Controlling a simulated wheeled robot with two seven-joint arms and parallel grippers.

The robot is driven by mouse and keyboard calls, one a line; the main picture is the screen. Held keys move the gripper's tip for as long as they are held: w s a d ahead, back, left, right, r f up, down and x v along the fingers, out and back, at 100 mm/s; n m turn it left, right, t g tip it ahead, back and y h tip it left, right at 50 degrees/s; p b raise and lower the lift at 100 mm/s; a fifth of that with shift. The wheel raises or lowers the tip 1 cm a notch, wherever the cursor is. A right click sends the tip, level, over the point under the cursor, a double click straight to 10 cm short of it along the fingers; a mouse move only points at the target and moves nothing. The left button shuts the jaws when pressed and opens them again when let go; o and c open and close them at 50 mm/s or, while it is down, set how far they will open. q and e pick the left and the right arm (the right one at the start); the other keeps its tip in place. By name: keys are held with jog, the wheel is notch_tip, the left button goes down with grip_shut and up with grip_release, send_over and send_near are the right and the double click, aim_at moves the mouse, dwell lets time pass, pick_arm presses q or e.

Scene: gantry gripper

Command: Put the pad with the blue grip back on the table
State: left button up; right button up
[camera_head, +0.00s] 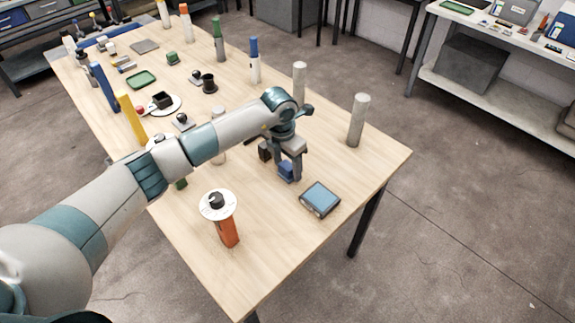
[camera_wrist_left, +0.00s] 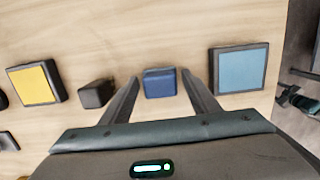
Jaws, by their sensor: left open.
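A small blue block (camera_head: 286,173), perhaps the blue grip, is on the tabletop under my left gripper (camera_head: 291,170). In the left wrist view the blue block (camera_wrist_left: 160,83) sits between the tips of my open left gripper (camera_wrist_left: 160,77), with a gap on each side. I cannot tell a separate pad under it. A dark square pad with a light blue top (camera_head: 320,198) lies flat to the right of the gripper; it also shows in the left wrist view (camera_wrist_left: 240,70). My right gripper is not in view.
A black block (camera_head: 265,152) stands just left of the gripper. A yellow-topped pad (camera_wrist_left: 34,83) lies farther left. An orange post with a white dial (camera_head: 228,232) stands near the front, and grey posts (camera_head: 357,120) stand behind. The table's right front corner is clear.

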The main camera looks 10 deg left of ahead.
aim_at(284, 167)
pick_arm(q)
jog(key=shift+r, duration=0.15)
notch_tip(284, 167, up, 12)
jog(key=s+b, duration=0.1)
jog(key=b, duration=0.2)
jog(key=shift+s+a, duration=0.15)
jog(key=shift+a, duration=0.25)
dwell(0.5)
